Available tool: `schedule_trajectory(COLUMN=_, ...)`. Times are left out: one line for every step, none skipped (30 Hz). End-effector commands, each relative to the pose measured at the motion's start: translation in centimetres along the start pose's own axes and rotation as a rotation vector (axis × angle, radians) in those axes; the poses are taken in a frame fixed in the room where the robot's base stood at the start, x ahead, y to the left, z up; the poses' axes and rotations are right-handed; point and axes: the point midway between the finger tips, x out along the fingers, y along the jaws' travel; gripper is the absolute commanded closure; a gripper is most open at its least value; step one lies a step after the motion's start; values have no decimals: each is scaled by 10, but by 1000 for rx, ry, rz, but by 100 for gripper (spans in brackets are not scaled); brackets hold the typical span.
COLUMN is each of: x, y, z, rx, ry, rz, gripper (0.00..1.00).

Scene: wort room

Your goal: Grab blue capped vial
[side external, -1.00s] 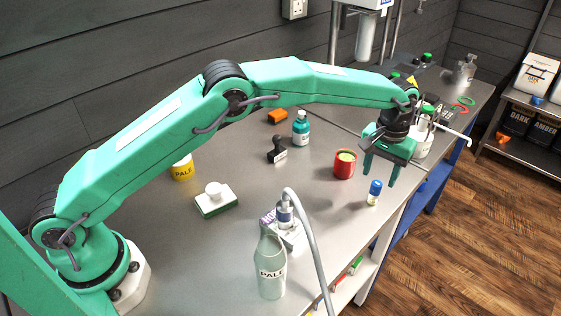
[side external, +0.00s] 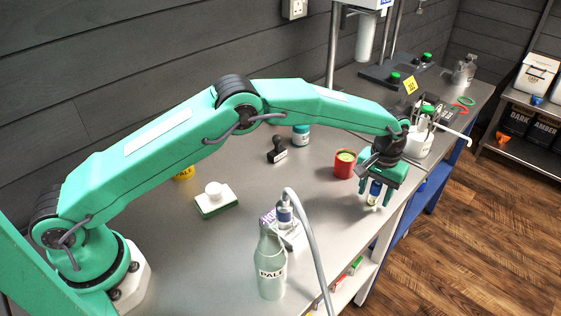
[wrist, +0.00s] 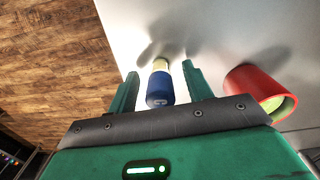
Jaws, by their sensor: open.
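The blue capped vial (side external: 375,190) stands upright on the grey bench near its right edge, with a pale, yellowish body under the cap. My gripper (side external: 374,203) is lowered over it with its fingers on either side. In the wrist view, the vial (wrist: 160,86) sits between the two green fingers of my gripper (wrist: 158,84). The fingers are open, with a visible gap beside the vial on the right. The left finger is closer to the vial, and I cannot tell if it touches.
A red cup (side external: 344,164) stands close to my gripper's left; it also shows in the wrist view (wrist: 252,84). A labelled grey bottle (side external: 270,265), a hose fixture (side external: 287,222), a white-topped brush (side external: 215,198) and a black stamp (side external: 277,151) stand on the bench.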

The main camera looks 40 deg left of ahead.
Motion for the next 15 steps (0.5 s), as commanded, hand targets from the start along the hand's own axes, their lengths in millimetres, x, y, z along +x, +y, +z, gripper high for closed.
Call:
schedule_trajectory(x=4, y=0, z=0, rx=0, ry=-1, rz=-1, gripper=50)
schedule_trajectory(x=6, y=0, z=0, rx=0, ry=-1, rz=0, gripper=50)
schedule_trajectory(x=7, y=0, z=0, rx=0, ry=-1, rz=0, gripper=50)
schedule_trajectory(x=8, y=0, z=0, rx=0, ry=0, rz=0, gripper=50)
schedule_trajectory(x=9, y=0, z=0, rx=0, ry=0, rz=0, gripper=50)
schedule_trajectory(x=9, y=0, z=0, rx=0, ry=0, rz=0, gripper=50)
schedule_trajectory(x=9, y=0, z=0, rx=0, ry=0, rz=0, gripper=50)
schedule_trajectory(x=9, y=0, z=0, rx=0, ry=0, rz=0, gripper=50)
schedule_trajectory(x=9, y=0, z=0, rx=0, ry=0, rz=0, gripper=50)
schedule_trajectory(x=9, y=0, z=0, rx=0, ry=0, rz=0, gripper=50)
schedule_trajectory(x=9, y=0, z=0, rx=0, ry=0, rz=0, gripper=50)
schedule_trajectory(x=9, y=0, z=0, rx=0, ry=0, rz=0, gripper=50)
schedule_trajectory(x=9, y=0, z=0, rx=0, ry=0, rz=0, gripper=50)
schedule_trajectory(x=9, y=0, z=0, rx=0, ry=0, rz=0, gripper=50)
schedule_trajectory(x=9, y=0, z=0, rx=0, ry=0, rz=0, gripper=50)
